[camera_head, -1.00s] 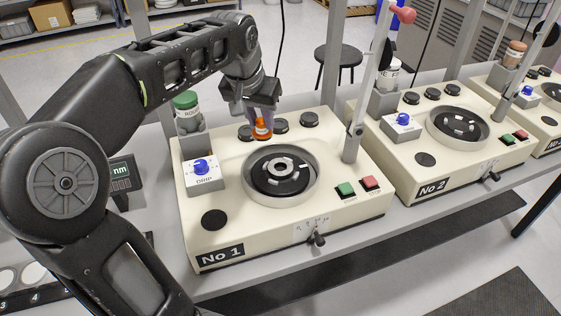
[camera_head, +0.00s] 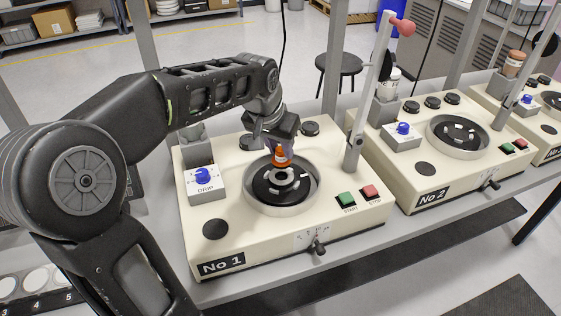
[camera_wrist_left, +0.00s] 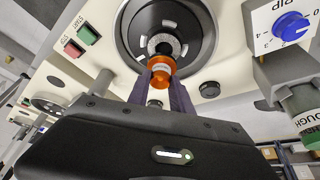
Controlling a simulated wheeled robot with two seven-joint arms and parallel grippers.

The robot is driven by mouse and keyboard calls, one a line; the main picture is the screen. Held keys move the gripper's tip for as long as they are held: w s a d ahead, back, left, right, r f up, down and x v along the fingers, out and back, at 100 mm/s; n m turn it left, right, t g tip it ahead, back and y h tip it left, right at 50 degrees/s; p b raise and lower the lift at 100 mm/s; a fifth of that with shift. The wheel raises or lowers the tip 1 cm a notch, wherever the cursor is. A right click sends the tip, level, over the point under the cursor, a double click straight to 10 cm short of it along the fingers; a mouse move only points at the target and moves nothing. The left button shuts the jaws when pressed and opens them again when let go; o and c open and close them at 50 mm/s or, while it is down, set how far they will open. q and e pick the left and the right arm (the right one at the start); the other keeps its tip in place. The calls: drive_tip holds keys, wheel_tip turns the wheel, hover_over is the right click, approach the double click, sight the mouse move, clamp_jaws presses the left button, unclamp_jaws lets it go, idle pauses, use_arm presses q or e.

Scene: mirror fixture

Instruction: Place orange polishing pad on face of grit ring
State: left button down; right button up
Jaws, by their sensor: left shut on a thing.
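The orange polishing pad (camera_head: 281,160) is a small orange piece with a pale band. My left gripper (camera_head: 280,148) is shut on it. In the left wrist view the pad (camera_wrist_left: 161,66) sits between the two fingers (camera_wrist_left: 160,80). The grey grit ring (camera_head: 285,178) lies on the dark plate in the round basin of machine No 1. It also shows in the left wrist view (camera_wrist_left: 179,44), partly hidden by the pad. The pad is at the ring's far side in the head view; I cannot tell whether they touch. My right gripper is not in view.
Machine No 1 has a drip dial box (camera_head: 203,184) left of the basin and a green button (camera_head: 346,200) and red button (camera_head: 370,192) at right. An upright lever (camera_head: 371,90) with a red knob stands behind them. Machine No 2 (camera_head: 430,197) is further right.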

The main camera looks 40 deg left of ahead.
sight(278, 156)
use_arm(q)
drive_tip(key=shift+f, duration=0.3)
drive_tip(key=shift+f, duration=1.85)
drive_tip(key=shift+f, duration=0.1)
drive_tip(key=c, duration=1.1)
unclamp_jaws()
drive_tip(key=shift+c, duration=0.2)
drive_tip(key=shift+r, duration=0.3)
drive_tip(key=v, duration=1.1)
drive_tip(key=shift+s+r, duration=0.2)
drive_tip(key=shift+r, duration=0.05)
